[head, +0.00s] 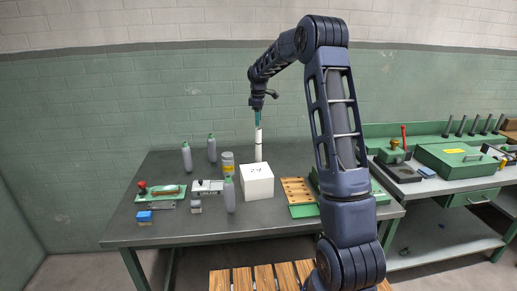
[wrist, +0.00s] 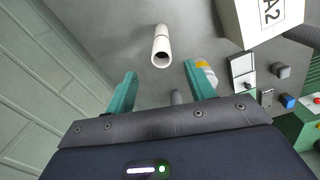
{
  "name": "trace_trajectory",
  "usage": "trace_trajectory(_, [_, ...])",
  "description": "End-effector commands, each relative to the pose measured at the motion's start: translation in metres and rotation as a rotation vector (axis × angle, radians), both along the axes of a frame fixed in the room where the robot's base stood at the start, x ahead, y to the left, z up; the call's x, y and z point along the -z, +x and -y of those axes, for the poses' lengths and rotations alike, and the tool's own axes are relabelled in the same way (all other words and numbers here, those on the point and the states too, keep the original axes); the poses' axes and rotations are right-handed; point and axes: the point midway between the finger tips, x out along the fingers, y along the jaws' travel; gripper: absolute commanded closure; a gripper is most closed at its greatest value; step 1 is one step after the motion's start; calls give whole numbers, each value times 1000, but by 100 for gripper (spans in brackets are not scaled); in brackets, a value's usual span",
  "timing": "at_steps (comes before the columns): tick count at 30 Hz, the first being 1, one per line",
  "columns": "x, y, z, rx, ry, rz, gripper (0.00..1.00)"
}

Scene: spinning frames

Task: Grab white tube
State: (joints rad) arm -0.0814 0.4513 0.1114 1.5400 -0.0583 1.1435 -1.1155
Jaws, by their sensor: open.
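The white tube (head: 258,150) stands upright on the grey table, behind a white box in the head view. My gripper (head: 258,113) is above the tube's top in the head view, pointing down. In the wrist view its two teal fingers (wrist: 162,80) are spread wide with nothing between them. The tube's base is hidden behind the box in the head view.
The white box (head: 257,182) with dark lettering stands close in front of the tube. Several grey-green bottles (head: 187,157) and a yellow-and-grey can (head: 228,163) stand to the left. A wooden holed block (head: 296,190) lies to the right. The green wall is behind.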

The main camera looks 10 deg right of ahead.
Motion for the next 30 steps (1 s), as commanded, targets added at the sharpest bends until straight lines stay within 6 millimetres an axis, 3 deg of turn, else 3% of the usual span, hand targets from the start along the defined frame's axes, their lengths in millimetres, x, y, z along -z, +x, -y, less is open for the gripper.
trace_trajectory(5, [11, 2, -1, -6, 1, -3, 46])
trace_trajectory(15, [54, 1, -1, -5, 1, -3, 46])
trace_trajectory(23, [71, 0, -2, -5, 1, -3, 46])
trace_trajectory(30, [103, -1, -2, -4, 1, -3, 46])
